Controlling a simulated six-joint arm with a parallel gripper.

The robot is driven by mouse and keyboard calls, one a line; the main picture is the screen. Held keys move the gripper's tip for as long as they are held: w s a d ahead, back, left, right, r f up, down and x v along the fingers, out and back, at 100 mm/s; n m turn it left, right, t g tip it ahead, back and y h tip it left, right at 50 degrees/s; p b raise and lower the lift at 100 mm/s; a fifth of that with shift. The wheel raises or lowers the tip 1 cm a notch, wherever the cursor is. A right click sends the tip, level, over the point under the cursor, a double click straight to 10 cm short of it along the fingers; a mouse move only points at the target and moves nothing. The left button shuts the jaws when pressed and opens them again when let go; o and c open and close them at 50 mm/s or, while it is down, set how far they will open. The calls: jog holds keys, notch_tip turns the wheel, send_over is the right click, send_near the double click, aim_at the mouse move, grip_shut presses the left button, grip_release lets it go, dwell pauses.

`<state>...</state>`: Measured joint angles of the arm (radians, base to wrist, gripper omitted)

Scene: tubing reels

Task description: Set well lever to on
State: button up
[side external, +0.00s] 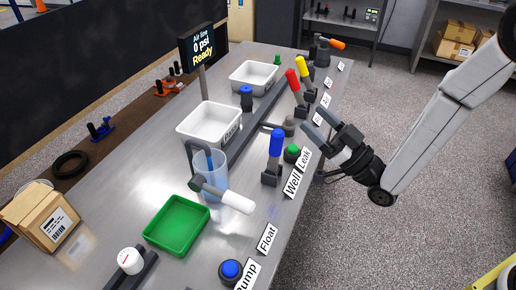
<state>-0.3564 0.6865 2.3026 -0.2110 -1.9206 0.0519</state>
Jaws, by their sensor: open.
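The well lever (276,143) has a blue handle on a dark base and stands nearly upright near the bench's right edge. The "Well" label (292,184) stands beside its base. I cannot tell from this view whether the lever is on or off. My gripper (316,123) is open and empty, to the right of the blue handle and apart from it, near the bench edge. Its fingers point up and left toward the bench.
A green button (292,150) by the "Leak" label (305,160) lies close to the well lever. Red (293,83) and yellow (301,68) levers stand farther back. A clear beaker (209,168), a white-handled lever (236,201) and a green tray (176,223) are to the left.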

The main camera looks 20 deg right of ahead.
jog(key=shift+s+d+r, duration=0.2)
jog(key=shift+s+r, duration=0.05)
jog(key=shift+s, duration=0.3)
jog(key=shift+s+d+r, duration=0.2)
jog(key=shift+s+r, duration=0.05)
jog(key=shift+s, duration=0.3)
jog(key=shift+s+d+r, duration=0.2)
jog(key=shift+s+r, duration=0.05)
jog(key=shift+s, duration=0.3)
jog(key=shift+c, duration=0.2)
jog(key=shift+w, duration=0.1)
jog(key=c, duration=0.7)
jog(key=shift+w+a+f, duration=0.1)
jog(key=shift+w+a, duration=0.1)
grip_shut()
jog(key=w+a+f+n+t+h, duration=0.2)
jog(key=w+a+f+n+h, duration=0.35)
jog(key=h, duration=0.55)
jog(key=a+f+n+g+h, duration=0.2)
jog(key=a+f+g+h, duration=0.2)
jog(key=a+f+h, duration=0.2)
jog(key=shift+s+a+f+h, duration=0.4)
jog(key=shift+a+f, duration=0.4)
jog(key=shift+a, duration=0.25)
